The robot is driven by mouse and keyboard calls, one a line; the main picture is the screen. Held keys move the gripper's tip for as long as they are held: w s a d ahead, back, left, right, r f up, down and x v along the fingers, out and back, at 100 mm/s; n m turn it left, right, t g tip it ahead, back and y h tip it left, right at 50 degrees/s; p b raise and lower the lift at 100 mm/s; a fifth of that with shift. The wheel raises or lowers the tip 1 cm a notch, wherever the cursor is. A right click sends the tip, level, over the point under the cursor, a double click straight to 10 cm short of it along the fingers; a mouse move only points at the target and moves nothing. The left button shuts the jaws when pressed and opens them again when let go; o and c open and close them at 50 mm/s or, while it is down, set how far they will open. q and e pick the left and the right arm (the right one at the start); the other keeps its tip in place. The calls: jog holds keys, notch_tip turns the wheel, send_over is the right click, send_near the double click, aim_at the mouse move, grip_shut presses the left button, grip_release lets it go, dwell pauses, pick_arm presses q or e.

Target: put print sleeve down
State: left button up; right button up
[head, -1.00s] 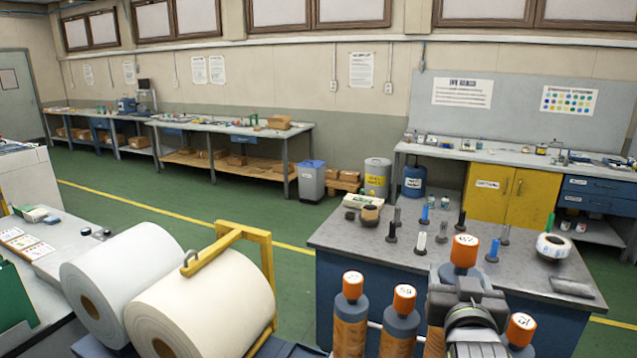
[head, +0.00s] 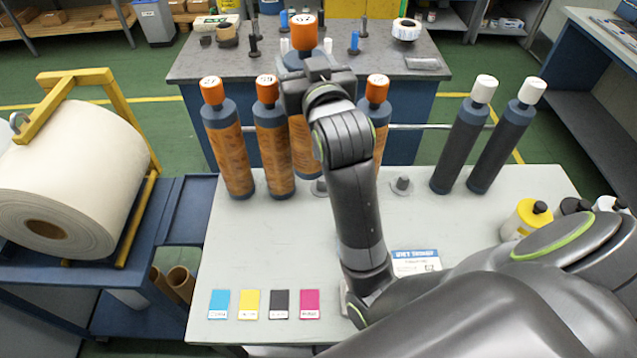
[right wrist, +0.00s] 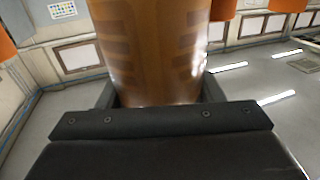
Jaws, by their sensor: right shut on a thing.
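The print sleeve (head: 304,143), orange-brown with a dark blue end and an orange cap, is upright in my right gripper (head: 311,82). Its cap stands above those of the neighbouring sleeves. In the right wrist view the sleeve (right wrist: 155,50) fills the space between the jaws, and my right gripper (right wrist: 160,112) is shut on it. My arm hides part of the sleeve. A grey post base (head: 320,188) shows near its lower end; I cannot tell whether they touch. My left gripper is not in view.
Orange-capped sleeves (head: 227,150) (head: 273,145) (head: 376,105) stand close on both sides. An empty post (head: 401,186) is to the right, then two white-capped dark sleeves (head: 464,135) (head: 508,140). Colour cards (head: 250,304) lie on the grey tabletop (head: 265,240). A white roll (head: 70,180) stands left.

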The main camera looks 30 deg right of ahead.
jog(key=w+d+r+m+g+h, duration=0.1)
jog(key=w+d+r+m+h, duration=0.15)
jog(key=d+r+h, duration=0.25)
notch_tip(320, 180, down, 17)
jog(key=shift+s+f+m, duration=0.15)
jog(key=shift+s+m, duration=0.1)
jog(key=shift+m, duration=0.1)
jog(key=shift+a+f+b, duration=0.1)
jog(key=shift+b, duration=0.2)
jog(key=shift+f, duration=0.15)
jog(key=o, duration=1.1)
